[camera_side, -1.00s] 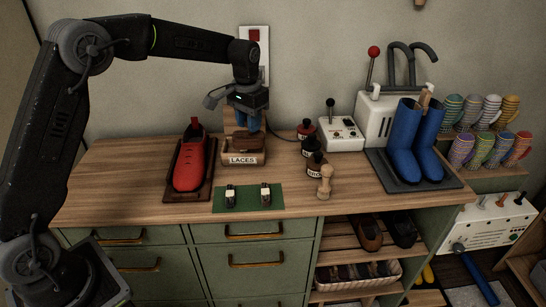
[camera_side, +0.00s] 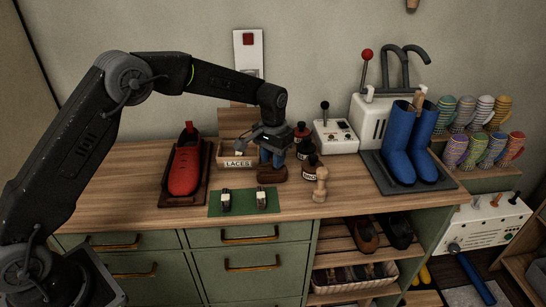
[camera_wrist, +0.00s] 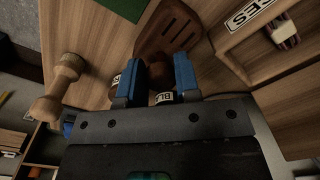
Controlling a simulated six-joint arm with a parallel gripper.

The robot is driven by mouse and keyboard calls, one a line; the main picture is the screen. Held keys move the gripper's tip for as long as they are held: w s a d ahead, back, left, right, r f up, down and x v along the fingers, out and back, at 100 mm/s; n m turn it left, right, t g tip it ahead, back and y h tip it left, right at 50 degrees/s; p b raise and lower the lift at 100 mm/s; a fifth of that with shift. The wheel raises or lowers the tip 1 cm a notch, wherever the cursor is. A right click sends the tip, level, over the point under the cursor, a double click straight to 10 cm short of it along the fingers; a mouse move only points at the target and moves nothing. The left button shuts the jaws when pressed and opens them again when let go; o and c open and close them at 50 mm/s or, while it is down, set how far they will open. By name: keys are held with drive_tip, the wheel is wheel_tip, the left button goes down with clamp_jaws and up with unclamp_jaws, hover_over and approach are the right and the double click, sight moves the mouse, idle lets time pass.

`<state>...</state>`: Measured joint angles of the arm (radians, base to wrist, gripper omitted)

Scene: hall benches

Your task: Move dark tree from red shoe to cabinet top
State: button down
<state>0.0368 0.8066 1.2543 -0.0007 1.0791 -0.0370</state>
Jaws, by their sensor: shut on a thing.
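The dark tree (camera_side: 272,174) is a dark brown shoe tree held low over the cabinet top (camera_side: 140,178). I cannot tell whether it touches the wood. My gripper (camera_side: 271,159) points down, its blue fingers shut on the tree. In the wrist view the slotted tree (camera_wrist: 168,32) reaches out beyond the blue fingers (camera_wrist: 158,78). The red shoe (camera_side: 185,170) lies on a dark tray at the left, apart from my gripper; its opening looks dark.
A laces box (camera_side: 238,162) stands close left of the tree. Dark bottles (camera_side: 310,168) and a wooden brush (camera_side: 321,186) stand close right. A green mat (camera_side: 243,202) with two small items lies in front. Blue boots (camera_side: 398,150) stand farther right.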

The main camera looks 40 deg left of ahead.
drive_tip(key=c, duration=0.8)
unclamp_jaws()
drive_tip(key=shift+f, duration=0.1)
wheel_tip(320, 180, up, 12)
drive_tip(key=shift+r, duration=0.25)
drive_tip(key=s+a+r+t, duration=0.1)
drive_tip(key=s+r+t, duration=0.1)
drive_tip(key=s+r, duration=0.45)
drive_tip(key=s+r+t, duration=0.1)
drive_tip(key=s+r, duration=0.3)
drive_tip(key=s, duration=0.6)
drive_tip(key=s+f+t, duration=0.1)
drive_tip(key=s+f, duration=0.1)
drive_tip(key=s, duration=0.4)
drive_tip(key=s+f, duration=0.2)
drive_tip(key=s, duration=0.3)
drive_tip(key=s+a+f+t, duration=0.1)
drive_tip(key=s+f, duration=0.1)
drive_tip(key=s, duration=0.4)
drive_tip(key=shift+s+t, duration=0.3)
